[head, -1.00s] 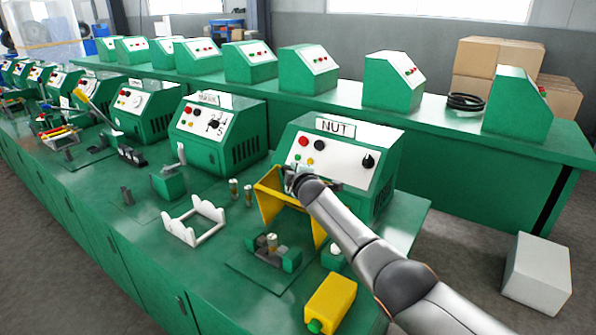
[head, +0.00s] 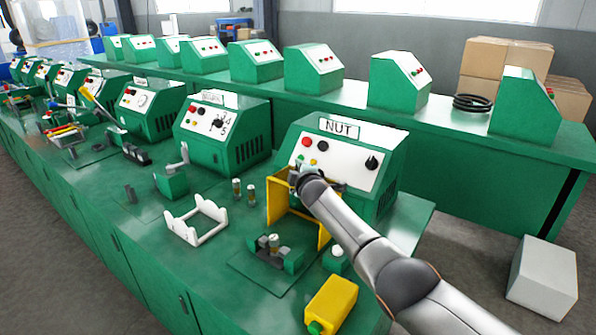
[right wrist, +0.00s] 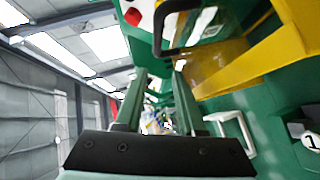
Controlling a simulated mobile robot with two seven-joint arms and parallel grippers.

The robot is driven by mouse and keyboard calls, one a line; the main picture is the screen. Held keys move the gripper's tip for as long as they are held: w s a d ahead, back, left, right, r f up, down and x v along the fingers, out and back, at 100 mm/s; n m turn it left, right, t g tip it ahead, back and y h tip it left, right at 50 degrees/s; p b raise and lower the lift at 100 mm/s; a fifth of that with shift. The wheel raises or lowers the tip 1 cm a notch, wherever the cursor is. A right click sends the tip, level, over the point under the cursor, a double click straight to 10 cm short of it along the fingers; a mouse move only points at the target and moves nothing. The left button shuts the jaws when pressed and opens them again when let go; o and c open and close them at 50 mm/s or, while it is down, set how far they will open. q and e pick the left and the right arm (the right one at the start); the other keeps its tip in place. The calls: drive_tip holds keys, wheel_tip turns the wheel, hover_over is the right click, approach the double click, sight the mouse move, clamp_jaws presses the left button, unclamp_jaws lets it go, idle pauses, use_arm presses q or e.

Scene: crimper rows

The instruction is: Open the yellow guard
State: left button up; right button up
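The yellow guard (head: 277,201) stands in front of the green machine labelled NUT (head: 338,160). A black handle (right wrist: 180,42) shows just beyond the fingertips, near the yellow guard (right wrist: 268,58); contact cannot be told. My left gripper is not in view.
More green machines line the bench. A white box (head: 541,276) is on the floor at right.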

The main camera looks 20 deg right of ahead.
drive_tip(key=shift+o, duration=0.2)
drive_tip(key=shift+s+r+p, duration=0.25)
drive_tip(key=shift+s+p, duration=0.25)
drive_tip(key=shift+p, duration=0.4)
drive_tip(key=shift+s+r+p, duration=0.2)
drive_tip(key=shift+s+p, duration=0.45)
drive_tip(key=shift+p, duration=0.05)
drive_tip(key=v, duration=1)
drive_tip(key=shift+f+p, duration=0.2)
drive_tip(key=shift+p, duration=0.25)
drive_tip(key=shift+a, duration=0.15)
